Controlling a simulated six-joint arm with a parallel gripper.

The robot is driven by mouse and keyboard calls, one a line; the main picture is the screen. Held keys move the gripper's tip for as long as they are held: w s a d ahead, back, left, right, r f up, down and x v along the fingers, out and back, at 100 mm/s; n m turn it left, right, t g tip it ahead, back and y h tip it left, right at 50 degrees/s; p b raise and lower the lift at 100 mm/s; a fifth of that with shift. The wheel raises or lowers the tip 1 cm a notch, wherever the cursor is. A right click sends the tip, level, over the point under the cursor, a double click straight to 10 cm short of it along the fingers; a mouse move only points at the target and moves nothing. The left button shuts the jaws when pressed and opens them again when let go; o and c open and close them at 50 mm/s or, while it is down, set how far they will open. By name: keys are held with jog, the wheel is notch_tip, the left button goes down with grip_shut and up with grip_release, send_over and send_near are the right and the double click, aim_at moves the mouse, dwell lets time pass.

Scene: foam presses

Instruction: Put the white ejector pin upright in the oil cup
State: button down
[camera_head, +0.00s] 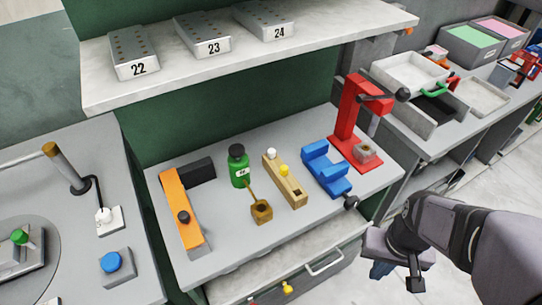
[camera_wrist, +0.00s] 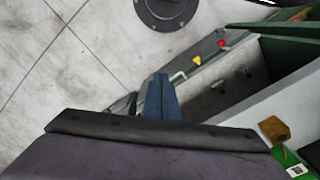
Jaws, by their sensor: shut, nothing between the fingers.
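A pin with a white round head (camera_head: 272,154), which looks like the white ejector pin, stands in a wooden block (camera_head: 292,188) on the grey bench; its shaft is hidden. A yellow-headed pin (camera_head: 284,170) stands beside it in the same block. A brass cup with a long handle (camera_head: 261,210), probably the oil cup, is left of the block, near the bench front. It also shows in the wrist view (camera_wrist: 274,130). My gripper (camera_head: 381,269) is off the bench at the lower right, far from both. Its blue fingers are shut and empty in the wrist view (camera_wrist: 158,95).
A green bottle (camera_head: 239,168), an orange fixture (camera_head: 181,210), a blue vise (camera_head: 325,170) and a red press (camera_head: 352,125) crowd the bench. Below, an open drawer (camera_head: 300,270) with a handle juts out, holding small red and yellow items. A shelf (camera_head: 330,40) overhangs the back.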

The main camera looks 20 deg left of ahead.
jog(key=c, duration=2.4)
grip_release()
jog(key=shift+c, duration=0.2)
jog(key=o, duration=0.9)
jog(key=shift+w, duration=0.1)
